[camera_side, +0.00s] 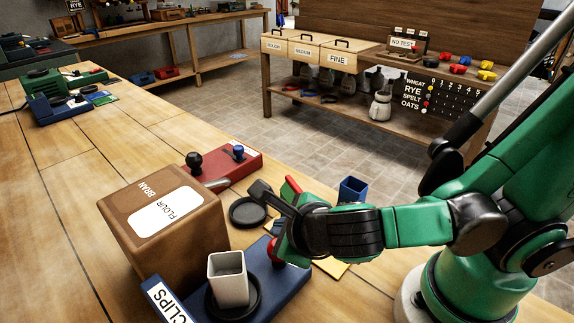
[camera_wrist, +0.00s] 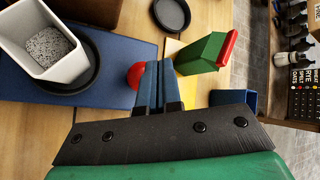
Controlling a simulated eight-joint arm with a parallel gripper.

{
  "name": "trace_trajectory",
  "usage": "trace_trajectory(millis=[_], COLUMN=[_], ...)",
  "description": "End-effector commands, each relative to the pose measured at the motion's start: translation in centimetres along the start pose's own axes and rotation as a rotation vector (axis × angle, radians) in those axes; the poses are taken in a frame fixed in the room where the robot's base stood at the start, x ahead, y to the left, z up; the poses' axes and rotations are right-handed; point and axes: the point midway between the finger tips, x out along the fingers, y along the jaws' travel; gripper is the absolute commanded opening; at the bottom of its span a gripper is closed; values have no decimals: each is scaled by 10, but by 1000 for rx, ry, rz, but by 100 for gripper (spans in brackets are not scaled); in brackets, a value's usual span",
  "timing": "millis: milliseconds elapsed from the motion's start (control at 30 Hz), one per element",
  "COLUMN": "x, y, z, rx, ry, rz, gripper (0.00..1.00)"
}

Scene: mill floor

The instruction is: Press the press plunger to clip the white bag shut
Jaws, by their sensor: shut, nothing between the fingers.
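The white bag (camera_side: 228,280) stands upright and open-topped on a black round pad on the blue clip press base (camera_side: 290,285), beside a CLIPS label. In the wrist view the bag (camera_wrist: 72,65) holds grey speckled contents. The red press plunger knob (camera_side: 273,252) is partly hidden by my gripper in the side view. In the wrist view the knob (camera_wrist: 134,76) shows just left of my gripper (camera_wrist: 158,66). My gripper's fingers are together and empty. Whether they touch the knob I cannot tell.
A brown BRAN/FLOUR block (camera_side: 135,225) stands left of the bag. Behind are a black disc (camera_side: 248,211) and a red base (camera_side: 225,168) with knobs. A green box with a red top (camera_wrist: 203,52) stands close right of my fingers. A blue cup (camera_side: 352,189) stands farther right.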

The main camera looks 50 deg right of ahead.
Motion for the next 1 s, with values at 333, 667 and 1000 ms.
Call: trace_trajectory(millis=[333,667,1000], x=[-2,-23,-35], y=[-1,-17,-26], z=[1,17,26], rx=[0,0,0], ry=[0,0,0], rz=[0,0,0], gripper=[0,0,0])
